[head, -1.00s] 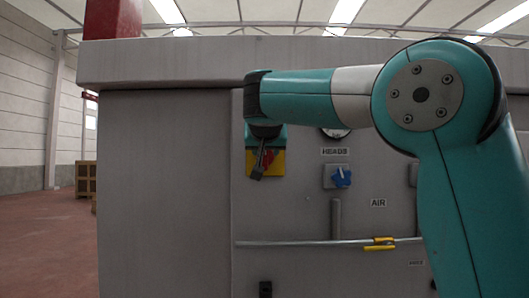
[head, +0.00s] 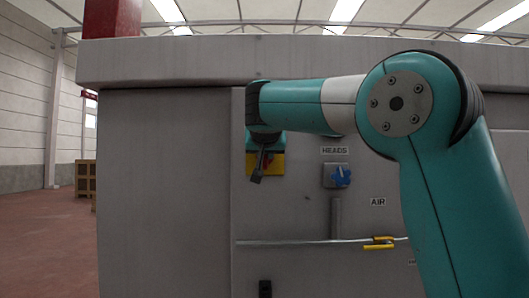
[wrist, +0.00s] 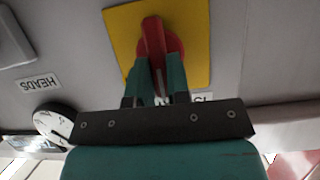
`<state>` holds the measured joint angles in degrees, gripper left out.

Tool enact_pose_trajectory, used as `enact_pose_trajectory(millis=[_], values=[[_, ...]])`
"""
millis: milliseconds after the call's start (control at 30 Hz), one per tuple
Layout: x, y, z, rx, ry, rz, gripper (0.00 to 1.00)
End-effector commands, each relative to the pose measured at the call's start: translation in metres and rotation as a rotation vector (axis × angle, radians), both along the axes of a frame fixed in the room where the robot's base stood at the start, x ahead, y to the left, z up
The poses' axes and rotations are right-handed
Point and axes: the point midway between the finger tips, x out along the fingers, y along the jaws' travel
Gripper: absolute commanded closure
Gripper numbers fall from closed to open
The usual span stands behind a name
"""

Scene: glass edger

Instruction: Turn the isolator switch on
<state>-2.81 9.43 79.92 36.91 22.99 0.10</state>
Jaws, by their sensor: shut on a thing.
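The isolator switch is a red rotary handle (wrist: 155,42) on a yellow plate (wrist: 200,40), on the grey front panel of the machine. In the head view the yellow plate (head: 278,168) is partly covered by my gripper (head: 260,163). In the wrist view my gripper (wrist: 158,80) has its two fingers on either side of the near end of the red handle, shut on it. The handle's bar runs nearly straight up and down in the wrist view. Any markings on the plate cannot be read.
A blue knob (head: 340,176) sits right of the isolator, under the HEADS label (head: 334,150). A horizontal rod (head: 310,243) with a yellow clamp (head: 379,243) crosses lower down. A round gauge (wrist: 55,124) shows in the wrist view. Open floor (head: 50,240) lies left.

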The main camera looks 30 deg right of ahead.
Motion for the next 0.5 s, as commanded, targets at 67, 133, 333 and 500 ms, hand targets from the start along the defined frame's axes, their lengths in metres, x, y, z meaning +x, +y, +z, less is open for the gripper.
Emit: enact_pose_trajectory(millis=[67,133,333,500], values=[[0.0002,0.0007,-0.0012,0.013,-0.009,0.004,1.00],[0.0000,0.0001,-0.0022,0.032,-0.022,0.005,1.00],[-0.0013,-0.0020,-0.0045,0.127,-0.087,0.003,1.00],[-0.0027,-0.0042,-0.0065,0.248,-0.170,0.002,1.00]])
